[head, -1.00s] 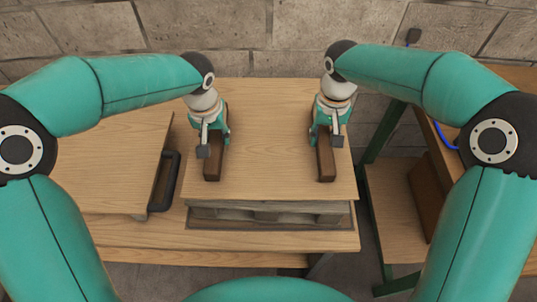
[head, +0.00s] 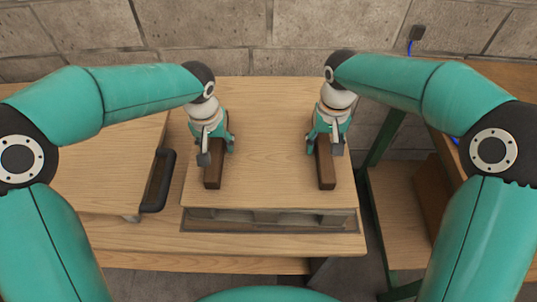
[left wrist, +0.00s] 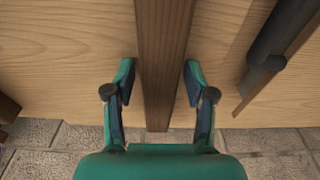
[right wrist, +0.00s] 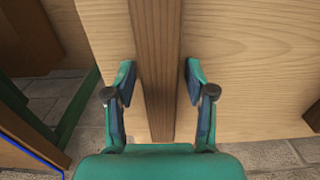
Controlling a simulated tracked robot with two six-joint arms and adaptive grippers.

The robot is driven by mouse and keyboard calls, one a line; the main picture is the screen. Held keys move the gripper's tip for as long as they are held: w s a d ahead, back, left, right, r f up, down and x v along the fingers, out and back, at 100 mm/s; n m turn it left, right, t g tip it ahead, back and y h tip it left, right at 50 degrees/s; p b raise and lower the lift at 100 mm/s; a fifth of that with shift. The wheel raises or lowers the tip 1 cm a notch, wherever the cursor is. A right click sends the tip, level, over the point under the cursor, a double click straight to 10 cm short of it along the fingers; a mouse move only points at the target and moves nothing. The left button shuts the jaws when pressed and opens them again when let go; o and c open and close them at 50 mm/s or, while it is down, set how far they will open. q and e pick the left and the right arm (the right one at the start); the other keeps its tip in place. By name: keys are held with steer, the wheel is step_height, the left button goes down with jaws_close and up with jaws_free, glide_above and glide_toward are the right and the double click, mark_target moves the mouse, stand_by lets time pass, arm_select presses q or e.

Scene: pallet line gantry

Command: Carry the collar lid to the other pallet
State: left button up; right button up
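The collar lid (head: 265,150) is a light wooden board lying flat on a greyish pallet stack (head: 270,217) in the head view. Two dark brown bars, a left bar (head: 213,176) and a right bar (head: 326,170), run across its top. My left gripper (head: 214,146) is over the left bar; in the left wrist view its fingers (left wrist: 159,75) stand on either side of it with small gaps. My right gripper (head: 328,142) straddles the right bar likewise; its fingers (right wrist: 159,75) also show gaps. I cannot make out the other pallet.
A light wooden panel (head: 110,170) with a black handle (head: 159,181) is just left of the lid. A green-legged stand with a low wooden shelf (head: 400,215) is at the right. A stone block wall (head: 270,45) closes the back.

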arm_select(q)
steer(key=shift+r, duration=0.15)
steer(key=r, duration=0.3)
steer(key=s+r, duration=0.1)
steer(key=r, duration=0.6)
steer(key=shift+s+r, duration=0.2)
steer(key=shift+s, duration=0.05)
arm_select(e)
steer(key=shift+r, duration=0.2)
arm_select(q)
steer(key=shift+s+r, duration=0.15)
steer(key=shift+r, duration=0.4)
arm_select(e)
step_height(320, 180, up, 12)
steer(key=shift+f, duration=0.2)
